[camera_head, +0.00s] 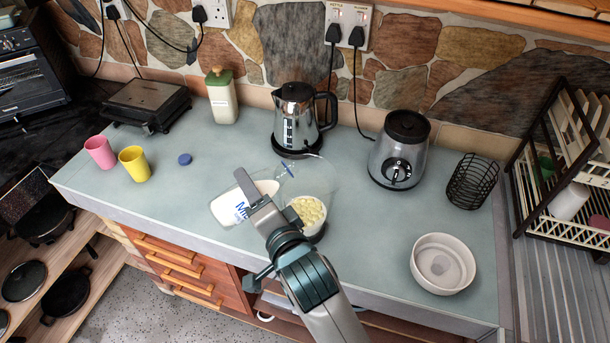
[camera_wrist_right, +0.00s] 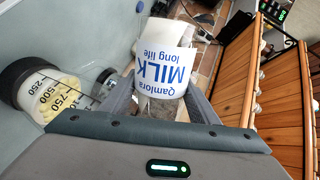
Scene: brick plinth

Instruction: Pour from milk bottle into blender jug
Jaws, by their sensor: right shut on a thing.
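The milk bottle (camera_head: 228,208), white with blue "MILK" lettering, is held tilted well over in my right gripper (camera_head: 243,186), above the counter. The wrist view shows its label (camera_wrist_right: 163,72) upside down between the fingers. The clear blender jug (camera_head: 308,208) stands right beside it, with pale yellow chunks at the bottom. The wrist view shows the jug's volume marks (camera_wrist_right: 55,95) and black base. My gripper and arm partly hide both; I cannot tell whether milk is flowing. A blue cap (camera_head: 185,159) lies on the counter to the left. My left gripper is out of view.
A white bowl (camera_head: 442,263), wire basket (camera_head: 473,181) and dish rack (camera_head: 572,150) are at right. Pink (camera_head: 100,152) and yellow (camera_head: 134,164) cups are at left. The front-left counter is clear.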

